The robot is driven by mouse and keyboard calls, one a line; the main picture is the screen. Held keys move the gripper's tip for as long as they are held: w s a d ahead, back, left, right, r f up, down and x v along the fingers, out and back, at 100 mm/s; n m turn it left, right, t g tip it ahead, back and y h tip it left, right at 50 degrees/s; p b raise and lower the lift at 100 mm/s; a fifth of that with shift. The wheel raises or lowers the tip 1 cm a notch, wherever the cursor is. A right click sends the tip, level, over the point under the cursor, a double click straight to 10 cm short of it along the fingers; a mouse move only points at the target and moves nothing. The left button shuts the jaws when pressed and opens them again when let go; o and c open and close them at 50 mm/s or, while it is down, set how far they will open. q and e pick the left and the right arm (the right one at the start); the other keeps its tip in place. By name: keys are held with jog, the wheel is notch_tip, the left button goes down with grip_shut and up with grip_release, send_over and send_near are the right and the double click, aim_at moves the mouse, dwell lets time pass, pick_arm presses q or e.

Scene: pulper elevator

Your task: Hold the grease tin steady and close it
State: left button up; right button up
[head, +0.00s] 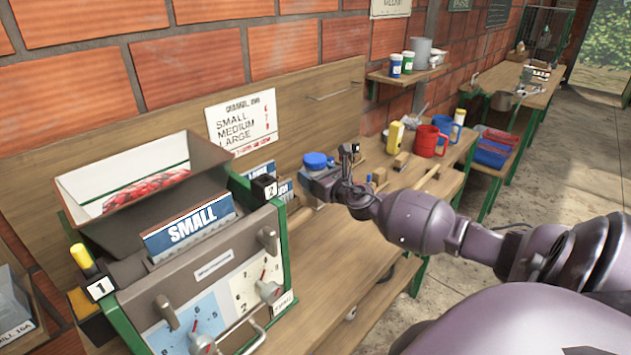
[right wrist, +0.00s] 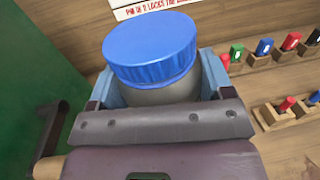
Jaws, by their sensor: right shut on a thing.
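The grease tin, a grey round container with a ribbed blue lid, shows in the right wrist view (right wrist: 165,93), with its blue lid (right wrist: 150,48) on top. Whether the lid is fully tightened cannot be told. In the head view the blue lid (head: 318,160) shows over the bench beside the machine. My right gripper (head: 322,184) is shut around the tin's body, one finger on each side; it also fills the lower right wrist view (right wrist: 158,92). The tin's lower part is hidden by the gripper. My left gripper is not in view.
The green-framed machine (head: 215,283) with a SMALL plate stands left of the tin. Wooden holders with coloured pegs (right wrist: 278,113) are at right. Front bench space (head: 335,255) is clear.

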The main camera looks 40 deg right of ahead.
jog(key=shift+r, duration=0.6)
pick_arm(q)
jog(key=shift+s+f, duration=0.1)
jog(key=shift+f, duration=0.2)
pick_arm(e)
jog(key=shift+r, duration=0.3)
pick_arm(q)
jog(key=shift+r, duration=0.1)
pick_arm(e)
jog(key=o, duration=0.4)
jog(key=shift+c, duration=0.2)
jog(key=c, duration=0.6)
jog(key=shift+o, duration=0.2)
jog(key=shift+s, duration=0.15)
